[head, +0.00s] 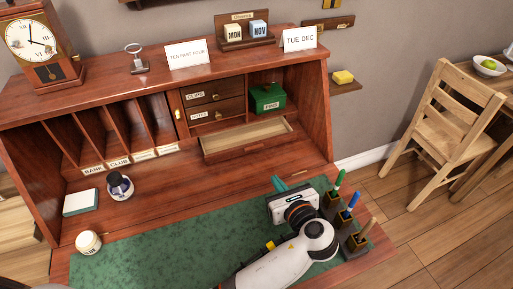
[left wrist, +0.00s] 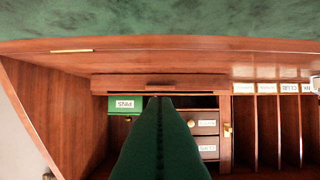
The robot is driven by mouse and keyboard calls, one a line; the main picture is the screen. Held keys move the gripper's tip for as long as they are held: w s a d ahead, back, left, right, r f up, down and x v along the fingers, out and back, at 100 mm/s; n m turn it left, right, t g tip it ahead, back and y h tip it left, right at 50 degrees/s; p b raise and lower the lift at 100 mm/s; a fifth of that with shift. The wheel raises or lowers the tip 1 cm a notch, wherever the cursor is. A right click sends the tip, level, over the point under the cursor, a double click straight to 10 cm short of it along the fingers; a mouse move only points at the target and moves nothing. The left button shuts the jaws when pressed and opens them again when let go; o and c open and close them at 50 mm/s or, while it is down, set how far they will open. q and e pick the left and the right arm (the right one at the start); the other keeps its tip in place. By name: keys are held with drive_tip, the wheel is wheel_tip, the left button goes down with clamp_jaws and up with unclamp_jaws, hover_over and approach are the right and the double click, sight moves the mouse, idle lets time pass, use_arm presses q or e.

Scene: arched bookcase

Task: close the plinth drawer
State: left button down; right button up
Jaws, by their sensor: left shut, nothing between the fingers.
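The plinth drawer (head: 248,150) is the wide, shallow wooden drawer under the small drawers and the green box. It is pulled out, and its pale, empty inside shows. In the left wrist view, which is upside down, its front (left wrist: 205,85) with a dark slot lies just beyond the fingertips. My left gripper (head: 279,184) is shut and empty, its green fingers together, above the back edge of the green mat. In the left wrist view the fingertips (left wrist: 160,99) overlap the drawer's edge; I cannot tell whether they touch. My right gripper is not in view.
The green mat (head: 150,250) covers the desk front. A pen holder (head: 353,243) with several pens stands right of my left arm. An ink bottle (head: 120,186) and a white jar (head: 88,243) stand left. The wood before the drawer looks clear.

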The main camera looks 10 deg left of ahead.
use_arm(q)
drive_tip(key=shift+w+a, duration=0.2)
drive_tip(key=shift+w, duration=0.1)
drive_tip(key=x, duration=0.4)
drive_tip(key=shift+a+f, duration=0.1)
drive_tip(key=shift+a, duration=0.05)
approach(247, 140)
drive_tip(key=shift+s+d+b, duration=0.35)
drive_tip(key=shift+s+d, duration=0.1)
drive_tip(key=shift+s, duration=0.05)
drive_tip(key=shift+w+a, duration=0.3)
drive_tip(key=shift+w, duration=0.15)
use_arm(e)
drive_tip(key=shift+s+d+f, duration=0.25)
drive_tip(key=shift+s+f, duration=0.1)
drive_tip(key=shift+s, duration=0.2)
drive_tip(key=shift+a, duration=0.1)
use_arm(q)
drive_tip(key=w+a, duration=0.1)
drive_tip(key=w, duration=0.1)
drive_tip(key=w+a, duration=0.2)
drive_tip(key=w, duration=0.1)
drive_tip(key=w+a, duration=0.2)
drive_tip(key=w, duration=0.1)
drive_tip(key=shift+a, duration=0.2)
drive_tip(key=shift+r, duration=0.3)
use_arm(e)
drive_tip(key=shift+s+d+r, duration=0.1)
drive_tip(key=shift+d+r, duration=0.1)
